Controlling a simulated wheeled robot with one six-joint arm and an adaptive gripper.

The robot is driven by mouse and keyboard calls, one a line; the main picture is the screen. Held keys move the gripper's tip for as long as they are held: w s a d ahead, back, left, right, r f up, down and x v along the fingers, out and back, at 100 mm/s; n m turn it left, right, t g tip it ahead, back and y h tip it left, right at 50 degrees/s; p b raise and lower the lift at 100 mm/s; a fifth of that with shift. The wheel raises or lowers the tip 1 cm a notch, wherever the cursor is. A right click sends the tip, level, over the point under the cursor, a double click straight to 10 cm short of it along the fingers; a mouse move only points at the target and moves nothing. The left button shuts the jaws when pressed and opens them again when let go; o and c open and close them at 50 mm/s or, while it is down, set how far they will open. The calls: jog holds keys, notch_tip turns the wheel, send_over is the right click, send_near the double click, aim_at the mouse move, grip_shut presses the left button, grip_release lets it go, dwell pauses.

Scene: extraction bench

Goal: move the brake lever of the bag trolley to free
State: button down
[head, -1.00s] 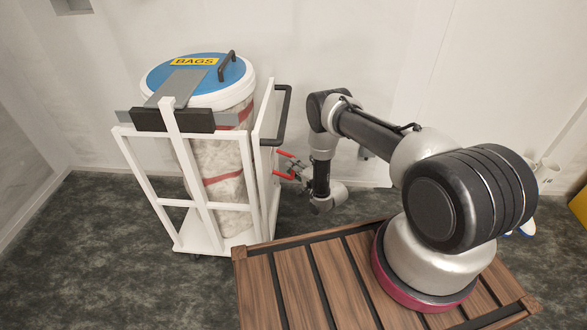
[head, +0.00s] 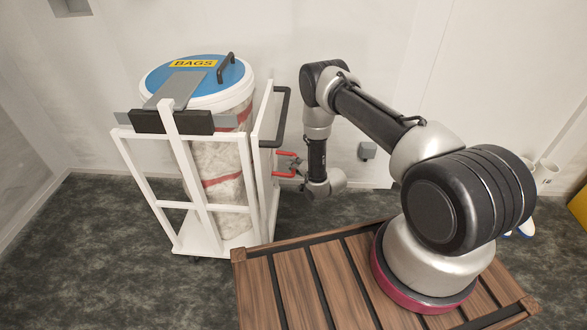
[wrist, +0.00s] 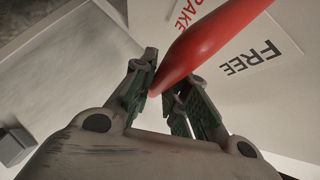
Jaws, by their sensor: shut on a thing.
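The bag trolley is a white frame (head: 207,207) on the left in the head view, with a dark push handle (head: 285,115) on its right side. Its red brake lever (wrist: 210,42) runs from the top of the wrist view down to my gripper (wrist: 165,92). My gripper is shut on the lever's tapered end, one finger on each side. The lever crosses the label plate; a red word, partly cut off and ending in "RAKE", and a black "FREE" label (wrist: 251,57) show there. In the head view, my gripper (head: 292,164) is small beside red parts at the trolley's right side.
A large bag bin (head: 222,160) with a blue lid (head: 195,76) marked BAGS stands in the trolley. A slatted wooden platform (head: 290,290) lies under my arm's base, its corner close to the trolley. A grey wall box (head: 367,151) is behind my arm. Dark floor is open at left.

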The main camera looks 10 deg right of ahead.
jog(key=r+h, duration=0.1)
jog(key=r+n+g+h, duration=0.2)
jog(key=r, duration=0.1)
jog(key=shift+w+a, duration=0.1)
jog(key=shift+a, duration=0.15)
jog(key=shift+w+a+r, duration=0.1)
jog(key=shift+a+r, duration=0.1)
jog(key=shift+r, duration=0.25)
jog(key=c, duration=1.4)
grip_release()
jog(key=shift+a, duration=0.1)
jog(key=shift+s+d+r, duration=0.15)
jog(key=shift+s+d, duration=0.05)
jog(key=shift+s, duration=0.25)
jog(key=v, duration=1.1)
jog(key=shift+a, duration=0.1)
